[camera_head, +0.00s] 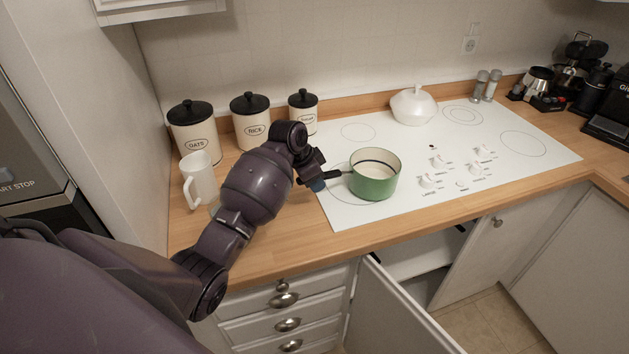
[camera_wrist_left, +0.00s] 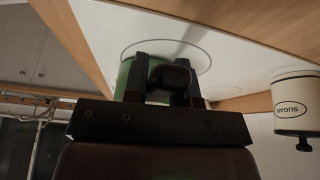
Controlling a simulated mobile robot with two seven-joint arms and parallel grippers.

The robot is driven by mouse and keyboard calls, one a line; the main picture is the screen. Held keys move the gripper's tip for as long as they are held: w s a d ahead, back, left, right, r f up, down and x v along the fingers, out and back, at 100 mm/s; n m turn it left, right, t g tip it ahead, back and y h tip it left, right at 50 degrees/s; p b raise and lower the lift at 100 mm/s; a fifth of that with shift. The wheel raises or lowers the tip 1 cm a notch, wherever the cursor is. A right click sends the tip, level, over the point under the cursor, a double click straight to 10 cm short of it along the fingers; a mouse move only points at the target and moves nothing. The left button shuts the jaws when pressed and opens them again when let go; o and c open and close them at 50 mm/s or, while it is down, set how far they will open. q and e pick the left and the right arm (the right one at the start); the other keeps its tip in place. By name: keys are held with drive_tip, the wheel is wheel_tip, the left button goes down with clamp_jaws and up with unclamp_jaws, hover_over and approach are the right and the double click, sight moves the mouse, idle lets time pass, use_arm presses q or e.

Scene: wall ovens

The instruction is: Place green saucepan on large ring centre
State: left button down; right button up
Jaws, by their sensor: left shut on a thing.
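The green saucepan (camera_head: 374,176) with a pale inside stands upright over the front-left ring (camera_head: 340,207) of the white hob, a little right of that ring's middle. Whether its base touches the glass I cannot tell. Its dark handle points left, into my left gripper (camera_head: 318,178), which is shut on it. In the left wrist view my left gripper (camera_wrist_left: 168,82) holds the dark handle between its fingers, and the green saucepan (camera_wrist_left: 125,75) is partly hidden behind them. A ring outline curves around the pan there. My right gripper is not in view.
The white hob (camera_head: 400,215) also bears a white lidded dish (camera_head: 413,105) at the back. Canisters (camera_head: 250,122) and a white mug (camera_head: 199,180) stand left, near my arm. Below, a cabinet door (camera_head: 390,310) hangs open. Shakers (camera_head: 486,86) stand at the back right.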

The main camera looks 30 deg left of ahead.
use_arm(q)
drive_tip(key=shift+f, duration=0.2)
drive_tip(key=c, duration=0.9)
unclamp_jaws()
drive_tip(key=b+v, duration=0.1)
drive_tip(key=v, duration=1.1)
drive_tip(key=shift+w+d, duration=0.1)
